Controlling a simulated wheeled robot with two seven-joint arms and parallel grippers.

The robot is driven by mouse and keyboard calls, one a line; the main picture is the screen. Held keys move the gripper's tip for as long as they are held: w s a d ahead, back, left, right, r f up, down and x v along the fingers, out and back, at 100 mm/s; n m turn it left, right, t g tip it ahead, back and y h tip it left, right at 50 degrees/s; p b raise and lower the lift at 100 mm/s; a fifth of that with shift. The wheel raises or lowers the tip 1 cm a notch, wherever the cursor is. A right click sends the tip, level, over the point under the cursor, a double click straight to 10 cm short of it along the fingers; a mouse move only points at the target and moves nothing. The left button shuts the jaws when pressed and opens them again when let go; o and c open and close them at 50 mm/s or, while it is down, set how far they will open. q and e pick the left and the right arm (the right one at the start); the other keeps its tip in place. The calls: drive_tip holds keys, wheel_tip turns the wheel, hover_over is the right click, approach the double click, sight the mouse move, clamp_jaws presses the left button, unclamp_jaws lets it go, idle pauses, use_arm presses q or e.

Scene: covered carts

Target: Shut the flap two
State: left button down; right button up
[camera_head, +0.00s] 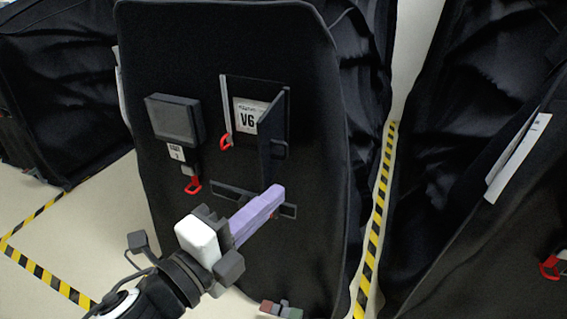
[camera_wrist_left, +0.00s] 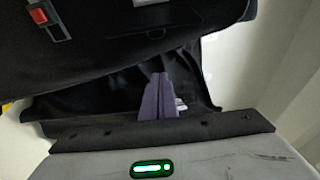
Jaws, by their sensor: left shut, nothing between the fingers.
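A tall cart with a black cover (camera_head: 235,45) stands in front of me. Its right-hand flap (camera_head: 273,125) stands open, swung out at the right side of a window with a "V6" label (camera_head: 249,115); I take it as flap two, though no number on it is readable. A red tab (camera_head: 226,142) hangs at the window's lower left. My left gripper (camera_head: 277,192) has purple fingers, shut and empty, just below the open flap and in front of a dark slotted strip. The fingers also show together in the left wrist view (camera_wrist_left: 158,97). My right gripper is not in view.
A second, closed flap (camera_head: 174,120) with a small label and red tab (camera_head: 192,185) is left of the window. Other covered carts (camera_head: 455,130) stand on both sides. Yellow-black floor tape (camera_head: 375,220) marks the narrow gap at right.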

use_arm(q)
drive_tip(key=w+d, duration=0.1)
drive_tip(key=w, duration=0.9)
drive_tip(key=shift+d, duration=0.4)
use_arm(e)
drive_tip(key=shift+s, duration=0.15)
use_arm(q)
drive_tip(key=shift+a+p, duration=0.15)
drive_tip(key=shift+p, duration=0.15)
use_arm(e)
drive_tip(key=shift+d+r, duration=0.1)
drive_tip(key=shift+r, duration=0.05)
use_arm(q)
drive_tip(key=shift+a+m+h, duration=0.25)
drive_tip(key=shift+m+h, duration=0.05)
drive_tip(key=shift+h, duration=0.1)
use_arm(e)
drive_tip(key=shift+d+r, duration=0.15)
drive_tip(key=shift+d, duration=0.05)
use_arm(q)
drive_tip(key=shift+a+g, duration=0.15)
drive_tip(key=shift+g, duration=0.25)
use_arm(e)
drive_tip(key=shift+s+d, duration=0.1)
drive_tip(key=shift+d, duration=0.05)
